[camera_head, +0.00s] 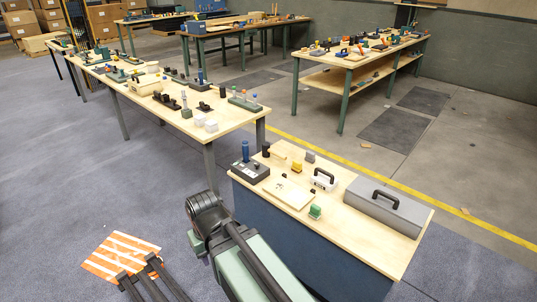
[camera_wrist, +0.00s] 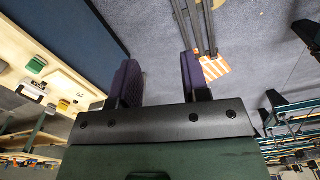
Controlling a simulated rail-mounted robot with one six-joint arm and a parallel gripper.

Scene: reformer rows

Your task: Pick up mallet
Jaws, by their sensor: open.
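A small dark cylinder (camera_head: 266,149) with a pale bar beside it stands at the far left corner of the near workbench in the head view. It may be the mallet, but it is too small to be sure. My gripper (camera_wrist: 158,78) shows in the wrist view with its two dark purple fingers apart and nothing between them. Grey floor lies beyond the fingers. I cannot make out the mallet in the wrist view, and my fingers do not show in the head view.
A long cluttered table (camera_head: 245,116) stands behind. An orange-striped floor patch (camera_head: 119,252) lies left.

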